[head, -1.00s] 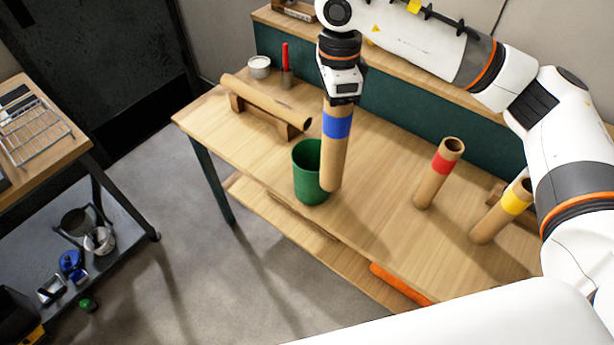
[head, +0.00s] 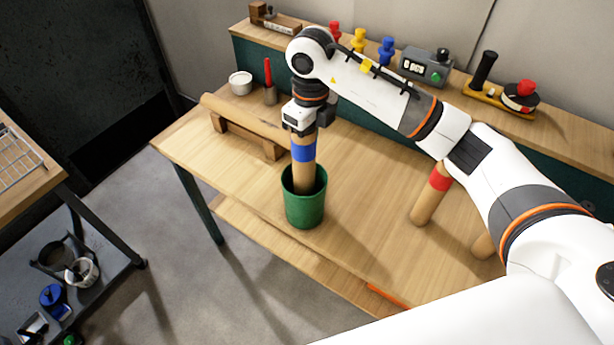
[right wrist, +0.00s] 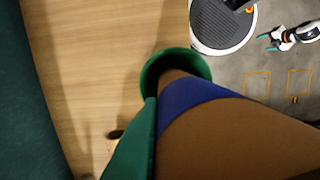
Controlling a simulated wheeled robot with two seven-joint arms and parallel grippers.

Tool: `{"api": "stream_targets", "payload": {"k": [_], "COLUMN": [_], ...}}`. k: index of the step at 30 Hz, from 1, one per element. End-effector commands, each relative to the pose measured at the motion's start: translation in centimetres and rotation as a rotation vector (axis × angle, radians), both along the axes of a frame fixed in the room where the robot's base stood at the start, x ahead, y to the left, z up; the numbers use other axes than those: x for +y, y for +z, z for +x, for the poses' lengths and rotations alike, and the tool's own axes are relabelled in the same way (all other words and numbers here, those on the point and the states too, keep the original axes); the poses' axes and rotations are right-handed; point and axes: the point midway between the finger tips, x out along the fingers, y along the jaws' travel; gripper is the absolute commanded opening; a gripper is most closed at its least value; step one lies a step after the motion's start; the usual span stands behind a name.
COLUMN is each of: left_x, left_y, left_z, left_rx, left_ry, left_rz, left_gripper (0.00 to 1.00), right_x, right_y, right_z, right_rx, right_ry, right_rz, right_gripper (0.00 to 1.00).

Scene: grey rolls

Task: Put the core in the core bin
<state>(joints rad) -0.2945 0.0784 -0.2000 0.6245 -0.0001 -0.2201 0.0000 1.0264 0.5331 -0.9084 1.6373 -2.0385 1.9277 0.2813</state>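The core, a brown cardboard tube with a blue band (head: 303,150), stands nearly upright with its lower end inside the green bin (head: 306,209). My right gripper (head: 308,127) is shut around the tube's top, above the band. The tube's bottom end is hidden in the bin. A small white and black form with two parted tips, apparently my left gripper (right wrist: 268,41), shows far off in the right wrist view, empty.
A red-banded tube (head: 428,200) stands on the table to the right. Another tube (head: 484,246) is mostly hidden behind my right arm. A long roll rests on a wooden cradle (head: 247,138). A white tub (head: 240,83) and a shelf with a grey device (head: 425,67) are behind.

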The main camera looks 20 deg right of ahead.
Motion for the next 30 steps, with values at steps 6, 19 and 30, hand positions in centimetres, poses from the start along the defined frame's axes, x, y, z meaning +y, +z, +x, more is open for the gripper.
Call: {"api": "stream_targets", "payload": {"k": [6, 19, 30], "left_x": [0.1, 0.2, 0.2], "left_y": [1.1, 2.1, 1.8], "left_z": [-0.4, -0.7, -0.7], "left_rx": [0.006, 0.011, 0.011], "left_ry": [0.0, -0.001, -0.001], "left_rz": [0.001, 0.003, 0.003], "left_gripper": [0.7, 0.7, 0.7], "right_x": [0.0, 0.0, 0.0], "right_y": [-2.6, -6.6, -6.9], "right_z": [0.0, 0.0, 0.0], "right_rx": [0.001, -0.001, -0.001], "right_ry": [0.0, 0.003, 0.002], "right_rz": [0.0, 0.0, 0.0], "right_gripper": [0.0, 0.0, 0.19]}}
